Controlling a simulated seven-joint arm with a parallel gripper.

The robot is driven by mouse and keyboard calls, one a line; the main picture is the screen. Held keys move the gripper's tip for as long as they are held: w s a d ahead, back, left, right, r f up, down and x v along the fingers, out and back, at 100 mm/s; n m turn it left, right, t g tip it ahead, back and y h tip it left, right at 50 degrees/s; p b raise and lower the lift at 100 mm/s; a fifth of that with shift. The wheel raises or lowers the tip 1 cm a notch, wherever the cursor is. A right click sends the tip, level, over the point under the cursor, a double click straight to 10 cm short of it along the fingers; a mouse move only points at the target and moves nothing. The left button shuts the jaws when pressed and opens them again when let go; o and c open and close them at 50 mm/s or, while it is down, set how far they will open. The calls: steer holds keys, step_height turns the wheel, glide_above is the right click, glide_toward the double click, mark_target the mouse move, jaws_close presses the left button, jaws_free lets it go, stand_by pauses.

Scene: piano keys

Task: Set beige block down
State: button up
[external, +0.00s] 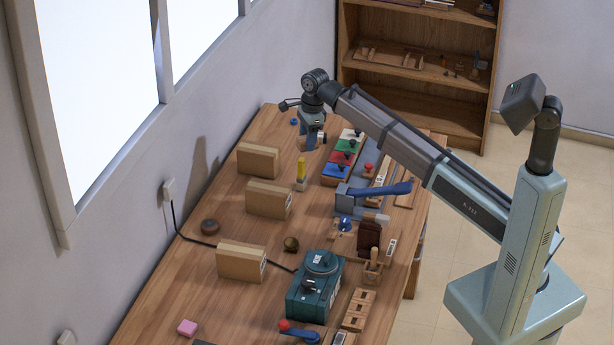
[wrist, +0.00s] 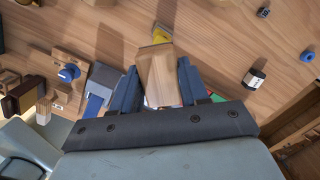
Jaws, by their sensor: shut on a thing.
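The beige block (wrist: 158,76), a wood-toned piece, sits between the two dark blue fingers of my gripper (wrist: 158,85) in the wrist view. My gripper is shut on it. In the external view my gripper (external: 314,139) hangs over the far part of the wooden table (external: 178,262), just left of the coloured panels. The block cannot be made out clearly there. Whether its underside touches anything is hidden.
A yellow upright piece (external: 301,170) stands near my gripper; it also shows in the wrist view (wrist: 160,34). Coloured panels with dark knobs (external: 343,154) lie to the right. Cardboard-coloured boxes (external: 268,199) line the left. A teal machine (external: 315,290) stands nearer.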

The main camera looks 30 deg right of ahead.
steer(key=s+a+n, duration=0.1)
steer(key=a, duration=0.4)
steer(key=s+a+n, duration=0.1)
steer(key=s+a, duration=0.1)
steer(key=a, duration=0.3)
steer(key=s+a, duration=0.2)
steer(key=a, duration=0.3)
steer(key=shift+a+n, duration=0.35)
steer(key=shift+n, duration=0.05)
steer(key=s+a+n, duration=0.1)
steer(key=s+a, duration=0.3)
steer(key=a, duration=0.3)
steer(key=s+a+n, duration=0.2)
steer(key=s+a, duration=0.2)
steer(key=a, duration=0.3)
steer(key=n+g, duration=0.1)
steer(key=n, duration=0.3)
glide_above(202, 307)
step_height(202, 307, down, 4)
steer(key=f, duration=0.1)
steer(key=shift+w+d+f, duration=0.1)
steer(key=shift+f, duration=2.5)
steer(key=shift+w+f, duration=0.1)
steer(key=shift+f, duration=2.5)
steer(key=shift+f, duration=0.15)
steer(key=o, duration=1.1)
steer(key=shift+c, duration=0.2)
